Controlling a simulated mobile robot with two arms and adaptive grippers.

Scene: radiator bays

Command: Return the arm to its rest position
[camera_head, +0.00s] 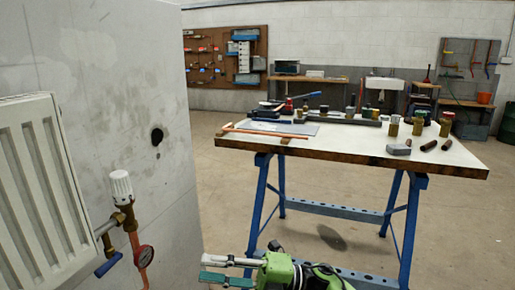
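My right gripper (208,269) is low in the head view, at the bottom centre. Its two fingers point left with a gap between them, and I see nothing held in the gap. The green wrist of my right arm (280,270) shows behind it, cut off by the bottom edge. The gripper is apart from the radiator valve and in front of the workbench. My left gripper is not in view.
A workbench (340,150) on blue trestles holds cans, a copper pipe and tools. The floor at right is clear.

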